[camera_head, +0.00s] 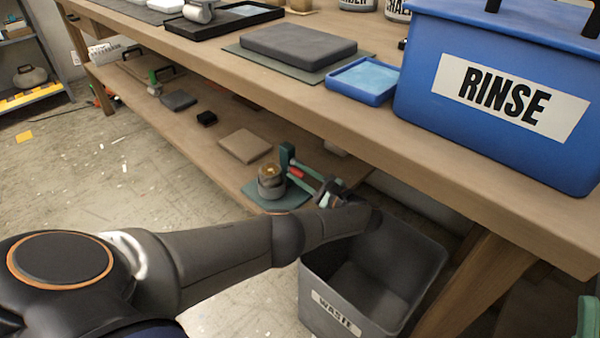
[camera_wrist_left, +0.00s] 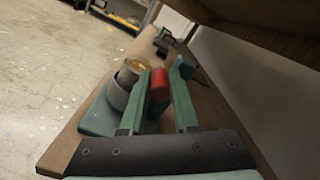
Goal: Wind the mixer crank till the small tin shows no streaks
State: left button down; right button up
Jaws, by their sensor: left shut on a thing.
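The mixer stands on the lower shelf under the bench, on a teal base (camera_head: 262,197) with a dark green post (camera_head: 287,155). The small tin (camera_head: 271,186) is grey, with a brownish gold top; any streaks are too small to tell. The tin also shows in the left wrist view (camera_wrist_left: 119,94). My left gripper (camera_head: 297,171) reaches in from the right of the tin. Its green fingers are shut on the red crank grip (camera_wrist_left: 159,85), one finger on each side. The rest of the crank is mostly hidden. My right gripper is not in view.
The lower shelf (camera_head: 215,126) is close under the thick bench top (camera_head: 330,110). A grey waste bin (camera_head: 345,318) stands below my left forearm. A tan pad (camera_head: 245,146) lies behind the mixer. A blue rinse tub (camera_head: 420,80) sits on the bench.

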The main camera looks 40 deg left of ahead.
pick_arm(q)
jog(key=shift+s+f, duration=0.15)
jog(key=shift+f, duration=0.05)
jog(key=c, duration=0.9)
grip_release()
jog(key=shift+o, duration=1.1)
jog(key=shift+r, duration=0.15)
jog(key=shift+d, duration=0.15)
jog(key=shift+d, duration=0.35)
jog(key=d+b, duration=0.2)
jog(key=d, duration=0.9)
jog(key=shift+s+d, duration=0.25)
jog(key=shift+s, duration=0.1)
